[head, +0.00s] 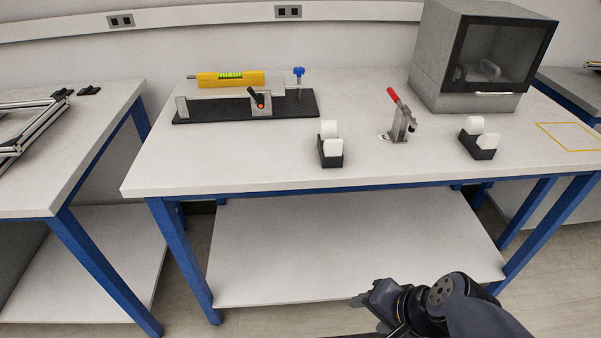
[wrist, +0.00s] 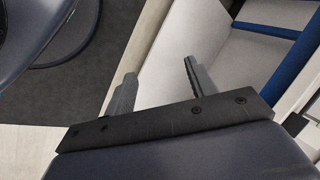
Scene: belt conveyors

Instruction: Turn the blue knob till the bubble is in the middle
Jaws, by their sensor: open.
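The blue knob (head: 299,71) stands on a thin post at the right end of the levelling fixture on the table. A yellow spirit level (head: 230,79) with a green vial (head: 230,76) lies on the fixture's beam, over a black base plate (head: 210,114). The bubble is too small to make out. My gripper (head: 366,297) is in front of the table and lower than its top, well away from the knob. In the wrist view my gripper (wrist: 158,85) shows two grey fingers spread apart with nothing between them.
A black-handled lever (head: 257,98) is at the fixture's front. Two tape dispensers (head: 330,150) (head: 479,140) and a red-handled clamp (head: 398,120) stand to the right. A grey box with a dark window (head: 480,65) stands at the back right. The table's front left is clear.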

